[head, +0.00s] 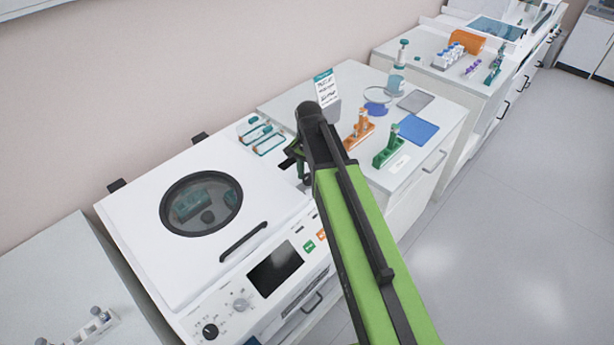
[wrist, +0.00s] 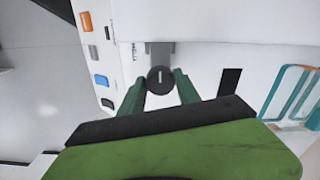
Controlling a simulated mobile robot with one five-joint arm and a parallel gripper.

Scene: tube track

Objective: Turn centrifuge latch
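The latch is a dark round knob (wrist: 160,79) with a white line running up and down the picture, below a grey bracket on the white machine. My gripper (wrist: 160,88) has its two green fingers apart, one on each side of the knob. It looks open; whether the fingertips touch the knob is hard to tell. In the head view the centrifuge (head: 145,215) is white, with a closed lid, a round dark window and a black handle. My gripper (head: 292,160) is at its right side there, partly behind my arm, and the latch is hidden.
The bench (head: 285,100) to the right holds an orange rack (head: 358,132) and a green rack (head: 388,150). The floor (head: 500,220) is clear.

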